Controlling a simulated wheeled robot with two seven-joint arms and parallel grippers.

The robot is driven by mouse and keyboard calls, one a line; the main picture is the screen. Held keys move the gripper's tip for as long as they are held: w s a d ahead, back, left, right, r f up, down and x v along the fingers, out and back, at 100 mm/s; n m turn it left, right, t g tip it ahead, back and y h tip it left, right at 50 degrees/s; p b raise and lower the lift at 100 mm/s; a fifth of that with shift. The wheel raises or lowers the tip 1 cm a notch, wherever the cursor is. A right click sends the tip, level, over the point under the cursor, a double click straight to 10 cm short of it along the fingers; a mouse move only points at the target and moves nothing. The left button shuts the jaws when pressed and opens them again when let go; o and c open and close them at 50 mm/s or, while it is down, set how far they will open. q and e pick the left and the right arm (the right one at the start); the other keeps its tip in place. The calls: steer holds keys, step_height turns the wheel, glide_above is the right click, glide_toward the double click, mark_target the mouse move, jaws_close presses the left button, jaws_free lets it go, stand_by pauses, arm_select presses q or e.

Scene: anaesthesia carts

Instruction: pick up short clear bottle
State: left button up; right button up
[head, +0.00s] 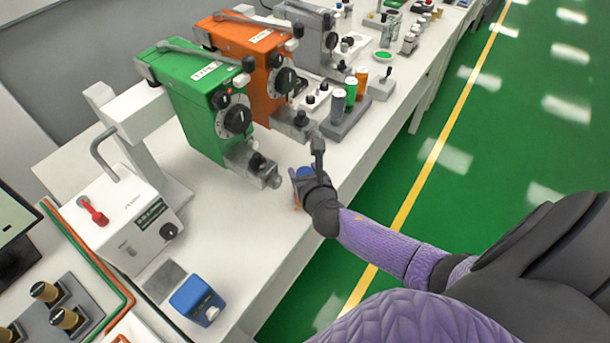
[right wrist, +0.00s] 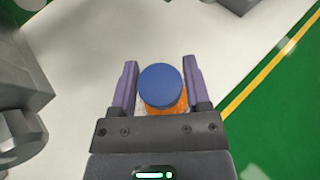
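A short bottle with a blue cap (head: 305,173) stands upright near the front edge of the white bench in the head view, mostly hidden by my right gripper (head: 312,186). In the right wrist view the blue cap (right wrist: 160,86) shows from above, with an orange part of the bottle (right wrist: 166,109) below it. My right gripper (right wrist: 160,88) has one purple finger on each side of the bottle. A narrow gap shows beside the bottle at the left finger, so the fingers look open around it. My left gripper is not in view.
A green vaporizer (head: 205,105) and an orange vaporizer (head: 258,60) stand just behind the bottle. A grey holder (head: 345,122) with coloured vials is to the right. A white box (head: 125,222) and a blue device (head: 197,300) are at the left. Bare bench lies around the bottle.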

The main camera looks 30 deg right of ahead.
jaws_close()
